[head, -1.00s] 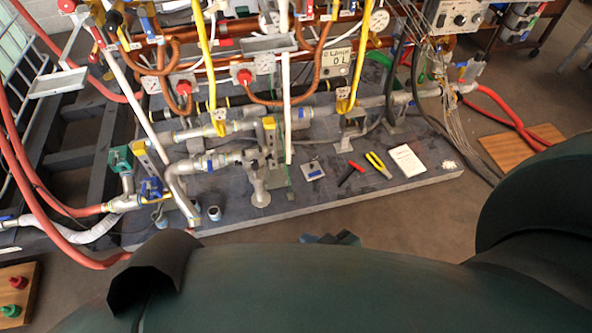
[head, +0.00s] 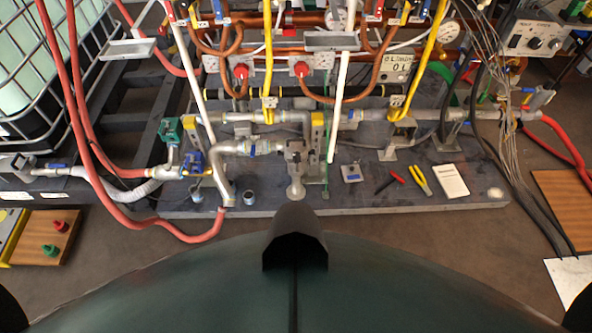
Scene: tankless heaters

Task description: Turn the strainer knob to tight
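A grey pipe fitting (head: 296,152) with a round end pointing down sits at the middle front of the pipework in the head view. It may be the strainer, but I cannot make out a labelled strainer knob or a tight mark. Two red round knobs (head: 241,70) and (head: 301,69) sit on pale square plates higher up among copper pipes. Neither of my grippers is in view, so their opening is hidden.
Red hoses (head: 95,150) hang at left by a caged tank (head: 30,70). Bare floor (head: 430,240) lies in front.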

